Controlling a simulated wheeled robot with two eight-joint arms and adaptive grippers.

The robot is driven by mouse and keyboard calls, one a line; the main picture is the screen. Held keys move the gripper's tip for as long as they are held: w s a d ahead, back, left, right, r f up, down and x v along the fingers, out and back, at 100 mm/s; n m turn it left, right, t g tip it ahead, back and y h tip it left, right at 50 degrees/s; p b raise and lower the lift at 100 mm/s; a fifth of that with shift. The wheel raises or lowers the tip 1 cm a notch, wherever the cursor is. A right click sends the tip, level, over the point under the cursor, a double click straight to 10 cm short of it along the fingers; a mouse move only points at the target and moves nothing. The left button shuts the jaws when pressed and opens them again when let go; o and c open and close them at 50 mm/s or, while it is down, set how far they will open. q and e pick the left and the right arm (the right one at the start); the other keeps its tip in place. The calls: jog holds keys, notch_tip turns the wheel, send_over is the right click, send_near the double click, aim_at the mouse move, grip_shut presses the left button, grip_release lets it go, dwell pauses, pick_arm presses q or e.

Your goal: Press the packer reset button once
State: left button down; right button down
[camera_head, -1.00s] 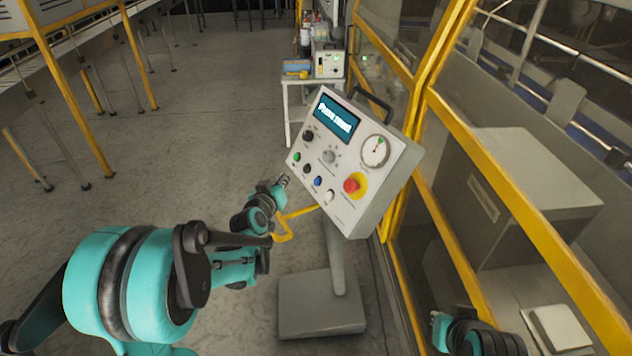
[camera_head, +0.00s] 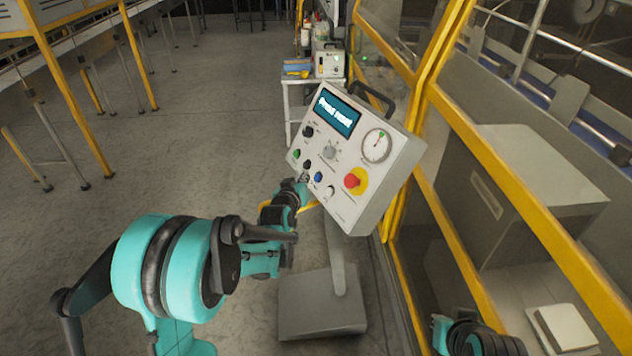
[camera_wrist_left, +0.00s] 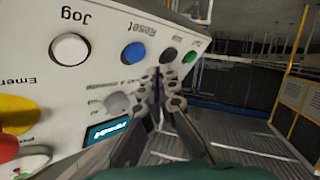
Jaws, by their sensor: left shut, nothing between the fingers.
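The grey control panel (camera_head: 345,205) stands tilted on a post. Its blue button (camera_head: 318,177) carries the label "Reset" in the left wrist view, where the blue button (camera_wrist_left: 133,53) shows left of my fingertips. My left gripper (camera_head: 303,179) is shut and empty at the panel's lower left edge, close to the blue and black buttons. In the wrist view the left fingertips (camera_wrist_left: 163,77) lie below the gap between blue and black; whether they touch the panel I cannot tell. Part of my right arm's end (camera_head: 440,325) shows low at right; its finger state is unclear.
A black button (camera_head: 307,165), a green button (camera_head: 296,154) and a white button (camera_head: 329,192) flank the blue one. A red emergency stop (camera_head: 354,180) sits right. The yellow-framed machine guard (camera_head: 505,205) stands close on the right. Open floor (camera_head: 215,130) lies left.

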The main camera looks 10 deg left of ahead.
pick_arm(q)
jog(key=shift+w+d+f, duration=0.35)
jog(key=shift+w+d, duration=0.05)
jog(key=shift+d, duration=0.1)
jog(key=shift+b, duration=0.3)
dwell(0.9)
jog(key=shift+w+d+f, duration=0.2)
jog(key=shift+d, duration=0.05)
jog(key=shift+w+d+f+b, duration=0.2)
jog(key=shift+d+b, duration=0.05)
jog(key=shift+b, duration=0.3)
dwell(0.4)
jog(key=shift+a+r, duration=0.1)
dwell(0.3)
jog(key=shift+s+a+r, duration=0.35)
jog(key=shift+s+a, duration=0.05)
jog(key=shift+s, duration=0.05)
